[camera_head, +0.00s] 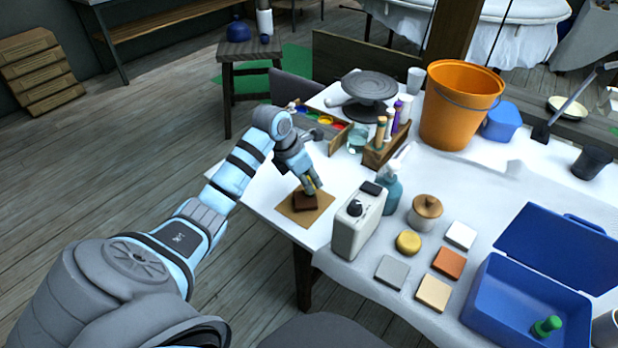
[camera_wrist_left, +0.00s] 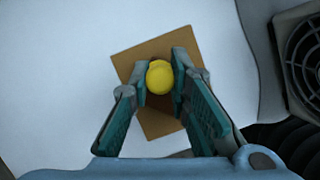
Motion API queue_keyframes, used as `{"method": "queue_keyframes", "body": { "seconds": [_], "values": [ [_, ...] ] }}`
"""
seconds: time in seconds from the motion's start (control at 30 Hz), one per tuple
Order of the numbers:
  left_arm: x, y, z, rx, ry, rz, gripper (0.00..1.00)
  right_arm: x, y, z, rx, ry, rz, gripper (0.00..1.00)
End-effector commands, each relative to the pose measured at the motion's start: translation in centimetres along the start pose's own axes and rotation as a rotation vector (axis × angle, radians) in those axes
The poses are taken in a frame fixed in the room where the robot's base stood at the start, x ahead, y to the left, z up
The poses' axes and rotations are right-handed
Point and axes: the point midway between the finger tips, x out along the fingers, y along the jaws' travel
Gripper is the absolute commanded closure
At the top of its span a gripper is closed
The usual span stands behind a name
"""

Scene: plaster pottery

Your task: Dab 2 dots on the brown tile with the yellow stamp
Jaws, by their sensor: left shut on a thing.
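The dark brown tile (camera_head: 304,203) lies on a tan square mat (camera_head: 288,211) near the left end of the white table. My left gripper (camera_head: 313,187) is directly above the tile, fingers pointing down. It is shut on the yellow stamp (camera_wrist_left: 160,76), which shows round and yellow between the fingertips in the left wrist view. In the head view only a sliver of yellow shows between the fingers. Whether the stamp touches the tile I cannot tell. The stamp and fingers hide much of the tile, and I make out no dots on it. My right gripper is not in view.
A pale box with a dark knob (camera_head: 352,226) stands close right of the mat. Behind are a wooden holder (camera_head: 386,151) with coloured handles, a glass jar (camera_head: 356,139) and a paint tray (camera_head: 322,120). Loose tiles, a blue crate (camera_head: 500,308) and an orange bucket (camera_head: 459,108) stand right.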

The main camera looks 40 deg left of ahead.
Motion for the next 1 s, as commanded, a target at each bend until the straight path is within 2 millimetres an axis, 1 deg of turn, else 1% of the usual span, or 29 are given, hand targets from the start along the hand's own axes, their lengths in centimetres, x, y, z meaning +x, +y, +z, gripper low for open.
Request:
{"method": "queue_keyframes", "body": {
  "seconds": [0.57,0.67,0.8,0.9,1.0],
  "values": [
    [0.0,0.0,0.0,0.000,0.000,0.000,1.00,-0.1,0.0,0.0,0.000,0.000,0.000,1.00],
    [-0.9,0.0,0.4,0.000,0.000,0.000,1.00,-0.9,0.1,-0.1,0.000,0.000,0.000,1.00],
    [-3.0,0.0,1.2,0.000,-0.001,0.001,1.00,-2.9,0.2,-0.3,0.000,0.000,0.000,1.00],
    [-4.2,-0.1,1.7,0.000,0.000,0.000,1.00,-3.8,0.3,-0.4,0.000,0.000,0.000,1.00],
    [-4.3,-0.1,1.7,0.000,0.000,0.000,1.00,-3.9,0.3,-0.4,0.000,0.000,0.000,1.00]
  ]
}}
